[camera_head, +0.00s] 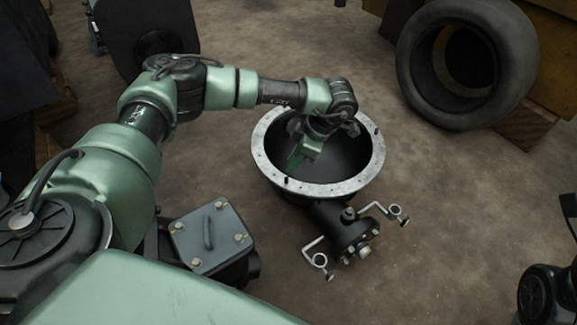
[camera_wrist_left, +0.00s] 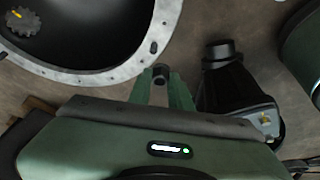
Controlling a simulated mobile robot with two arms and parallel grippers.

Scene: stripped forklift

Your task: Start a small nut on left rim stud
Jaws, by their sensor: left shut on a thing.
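A round housing with a pale, hole-studded rim (camera_head: 263,157) stands in the middle of the head view. A short dark stud (camera_head: 287,181) shows on the rim's near left part, and another (camera_head: 376,130) on its right side. My left gripper (camera_head: 296,163) points down over the left part of the housing, close to the near stud. In the left wrist view its fingers (camera_wrist_left: 161,82) are shut on a small dark round piece, seemingly the nut (camera_wrist_left: 161,70). The rim (camera_wrist_left: 105,75) lies just beyond it, with a dark stud or slot (camera_wrist_left: 154,47). I cannot tell whether the nut touches a stud. My right gripper is not seen.
A dark hub with bolts (camera_head: 350,235) and two bent metal brackets (camera_head: 318,260) sits in front of the housing. A bolted cover plate (camera_head: 212,238) stands at the near left. Bare floor lies right of the housing.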

